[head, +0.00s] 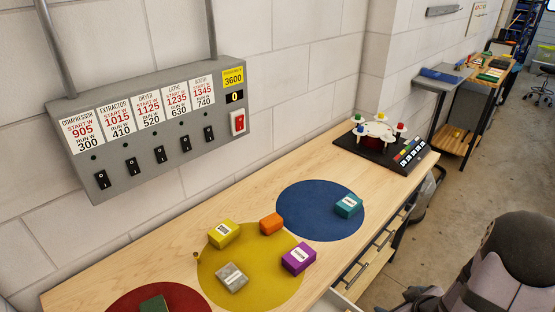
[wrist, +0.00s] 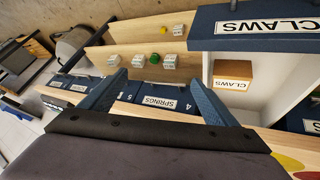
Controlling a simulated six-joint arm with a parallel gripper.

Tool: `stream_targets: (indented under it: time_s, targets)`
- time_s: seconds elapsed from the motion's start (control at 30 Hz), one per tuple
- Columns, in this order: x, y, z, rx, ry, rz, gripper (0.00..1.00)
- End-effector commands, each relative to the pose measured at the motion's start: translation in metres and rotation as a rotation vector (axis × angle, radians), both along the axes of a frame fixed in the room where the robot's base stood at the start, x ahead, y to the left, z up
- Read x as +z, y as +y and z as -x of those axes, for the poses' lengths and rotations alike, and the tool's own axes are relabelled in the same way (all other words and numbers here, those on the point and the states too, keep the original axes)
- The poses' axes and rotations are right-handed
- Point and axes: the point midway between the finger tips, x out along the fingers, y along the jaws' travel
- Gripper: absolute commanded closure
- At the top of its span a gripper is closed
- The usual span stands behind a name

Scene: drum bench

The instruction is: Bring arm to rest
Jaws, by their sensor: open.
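My gripper (wrist: 155,80) shows in the wrist view. Its two blue fingers stand wide apart with nothing between them. I cannot make out my gripper in the head view. My arm (head: 510,260), mauve and dark grey, shows at the lower right of the head view, off the bench's front side and clear of the bench top (head: 225,197).
On the bench are a yellow box (head: 224,235), orange block (head: 271,223), purple box (head: 299,258), grey box (head: 232,278) and teal box (head: 349,206). A drum device (head: 380,138) stands at the far end. An open drawer (wrist: 280,75) holds a CLAWS carton (wrist: 232,75).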

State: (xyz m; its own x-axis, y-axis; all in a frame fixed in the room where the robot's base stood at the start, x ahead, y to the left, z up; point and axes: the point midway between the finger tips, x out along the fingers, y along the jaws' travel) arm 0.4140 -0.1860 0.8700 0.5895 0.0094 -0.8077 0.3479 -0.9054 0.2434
Motion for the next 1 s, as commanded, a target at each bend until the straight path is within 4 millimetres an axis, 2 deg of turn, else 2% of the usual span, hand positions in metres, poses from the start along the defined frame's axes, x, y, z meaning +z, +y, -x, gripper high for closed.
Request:
stream_targets:
  time_s: [0.07,0.17,0.23,0.5,0.63,0.8,1.0]
  targets:
    - [0.01,0.006,-0.002,-0.06,0.073,0.051,0.18]
    - [0.023,0.02,0.007,-0.156,0.167,0.078,0.18]
    - [0.033,0.036,0.018,-0.221,0.229,0.077,0.18]
    - [0.062,0.126,0.083,-0.387,0.464,-0.029,0.18]
    - [0.071,0.161,0.111,-0.412,0.552,-0.085,0.18]
    - [0.077,0.184,0.131,-0.423,0.614,-0.124,0.18]
    - [0.075,0.188,0.135,-0.425,0.626,-0.129,0.18]
